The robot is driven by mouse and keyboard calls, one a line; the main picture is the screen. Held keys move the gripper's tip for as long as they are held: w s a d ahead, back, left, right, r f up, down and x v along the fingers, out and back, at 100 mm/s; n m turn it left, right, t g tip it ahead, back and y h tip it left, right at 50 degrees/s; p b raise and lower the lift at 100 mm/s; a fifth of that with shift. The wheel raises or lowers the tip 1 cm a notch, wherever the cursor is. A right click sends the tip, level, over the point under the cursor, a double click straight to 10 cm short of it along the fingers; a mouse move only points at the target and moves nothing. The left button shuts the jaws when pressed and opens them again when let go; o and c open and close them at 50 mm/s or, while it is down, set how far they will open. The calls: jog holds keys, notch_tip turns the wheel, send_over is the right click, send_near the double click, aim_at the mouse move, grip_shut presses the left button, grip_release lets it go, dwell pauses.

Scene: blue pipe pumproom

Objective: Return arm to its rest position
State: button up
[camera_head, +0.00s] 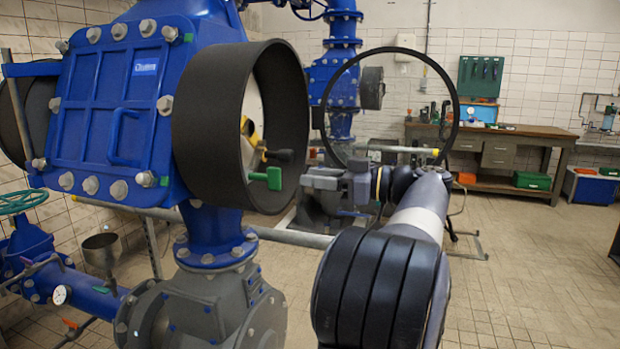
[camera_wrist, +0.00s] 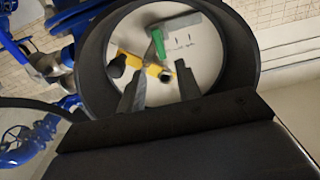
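My gripper (camera_head: 308,182) is at the end of my arm, which reaches up from the lower right in the head view. It points left at the mouth of a wide black cylindrical opening (camera_head: 207,130) on the blue pipe housing. In the wrist view the two fingers of my gripper (camera_wrist: 160,72) stand apart, with nothing clearly held between them. Beyond them, inside the round black rim (camera_wrist: 238,50), are a green handle (camera_wrist: 158,44) and a yellow part (camera_wrist: 128,60). The green handle (camera_head: 268,178) also shows just left of my gripper in the head view.
The blue housing (camera_head: 110,100) and grey flanged pipe (camera_head: 200,310) fill the left. A thin black ring (camera_head: 448,75) shows around and above my wrist; its support is unclear. A wooden workbench (camera_head: 530,130) stands at the back right. The tiled floor (camera_head: 530,270) at right is clear.

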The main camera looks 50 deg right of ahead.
aim_at(268, 172)
jog(key=shift+w, duration=0.15)
jog(key=p+x, duration=0.1)
jog(key=x, duration=0.9)
jog(key=shift+w+a+r+p, duration=0.1)
jog(key=shift+w+a+p, duration=0.15)
jog(key=shift+p, duration=0.1)
jog(key=shift+a, duration=0.2)
jog(key=shift+s+a, duration=0.25)
jog(key=shift+a, duration=0.05)
